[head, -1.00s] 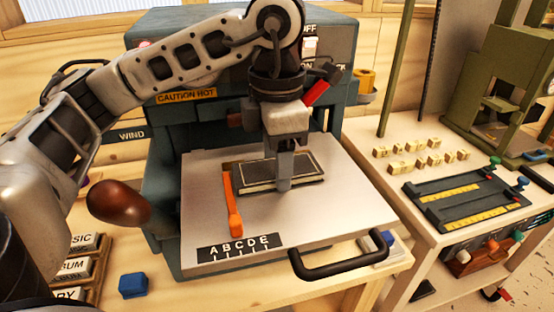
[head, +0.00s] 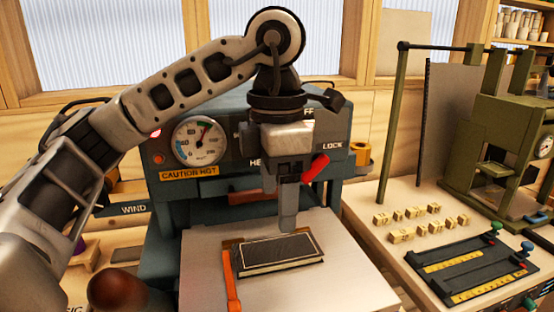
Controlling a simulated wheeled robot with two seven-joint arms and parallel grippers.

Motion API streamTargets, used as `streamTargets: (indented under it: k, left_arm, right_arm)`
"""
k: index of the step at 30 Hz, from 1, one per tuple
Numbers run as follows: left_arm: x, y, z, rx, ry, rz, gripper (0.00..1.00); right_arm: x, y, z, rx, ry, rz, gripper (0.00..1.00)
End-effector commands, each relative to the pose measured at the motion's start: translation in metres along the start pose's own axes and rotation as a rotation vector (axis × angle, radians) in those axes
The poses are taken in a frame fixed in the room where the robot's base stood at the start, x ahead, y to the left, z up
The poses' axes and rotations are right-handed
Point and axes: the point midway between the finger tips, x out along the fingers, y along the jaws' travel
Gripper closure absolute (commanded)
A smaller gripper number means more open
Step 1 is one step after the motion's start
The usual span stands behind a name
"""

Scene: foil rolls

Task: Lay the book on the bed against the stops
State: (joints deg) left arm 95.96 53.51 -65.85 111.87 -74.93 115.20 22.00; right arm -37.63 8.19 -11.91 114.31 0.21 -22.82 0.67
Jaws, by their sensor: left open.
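The book (head: 281,258) is dark with a light border line and lies flat on the pale bed (head: 330,283) of the press. An orange stop (head: 231,279) runs along the book's left side, and a brownish stop piece shows at its back left corner. The book looks close against them, but I cannot tell whether it touches both. My left gripper (head: 288,222) points down just above the book's back edge, open and empty. Its fingers overlap in this view and hide part of that edge. My right gripper is not in view.
The blue-grey press (head: 335,185) with a gauge (head: 199,141) and a "CAUTION HOT" label stands behind the bed. A red lever (head: 316,168) is beside my gripper. At right, a table holds small letter blocks (head: 420,221), a dark rack (head: 470,268) and a green press (head: 500,150).

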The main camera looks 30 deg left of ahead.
Motion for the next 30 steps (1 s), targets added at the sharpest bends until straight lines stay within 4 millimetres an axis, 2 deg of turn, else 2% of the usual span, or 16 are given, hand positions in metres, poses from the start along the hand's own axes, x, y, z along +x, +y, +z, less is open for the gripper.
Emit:
streamTargets:
  k: [1,3,8,25,30]
  left_arm:
    - [-0.014,0.0,0.0,0.0,-0.003,0.003,0.24]
    - [-0.024,0.0,0.0,0.0,-0.002,0.002,0.24]
    - [-0.037,0.0,0.0,0.001,0.0,0.0,0.24]
    - [-0.039,0.0,0.0,0.001,0.001,-0.001,0.24]
    - [-0.039,0.0,0.0,0.001,0.001,-0.001,0.24]
  right_arm:
    - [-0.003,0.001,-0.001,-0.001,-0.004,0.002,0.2]
    - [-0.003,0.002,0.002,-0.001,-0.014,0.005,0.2]
    - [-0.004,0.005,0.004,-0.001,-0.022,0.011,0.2]
    - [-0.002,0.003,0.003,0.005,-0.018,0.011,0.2]
    - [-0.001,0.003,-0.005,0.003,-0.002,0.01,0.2]
